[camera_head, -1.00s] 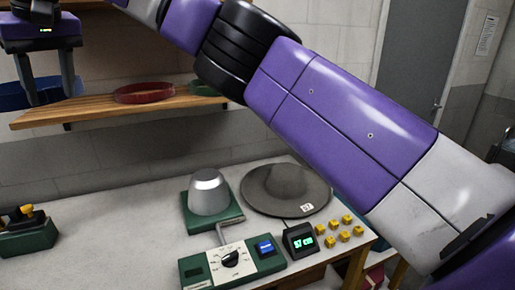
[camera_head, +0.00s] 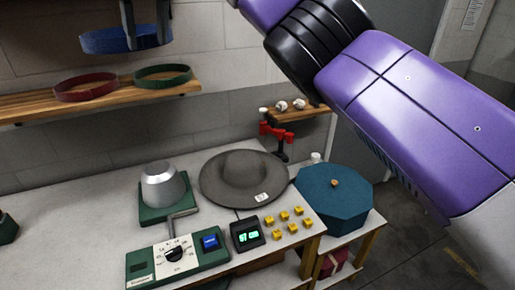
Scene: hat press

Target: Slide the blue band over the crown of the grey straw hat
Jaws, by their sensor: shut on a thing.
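The blue band (camera_head: 108,41) is a ring held in the air above the wall shelf at the upper left. My gripper (camera_head: 132,42) is shut on the band's rim, its fingers pointing down; the top of the gripper runs out of view. The grey straw hat (camera_head: 243,178) lies brim down on the table, with a rounded crown (camera_head: 246,164) and a white tag on its front brim. The band is up and to the left of the hat, well apart from it.
A red band (camera_head: 86,88) and a green band (camera_head: 162,76) lie on the wooden shelf (camera_head: 40,105). Left of the hat stands a metal block (camera_head: 163,186) on a green base. A dial panel (camera_head: 178,258), a display (camera_head: 248,233) and yellow pegs are in front. A blue octagonal box (camera_head: 335,196) stands right.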

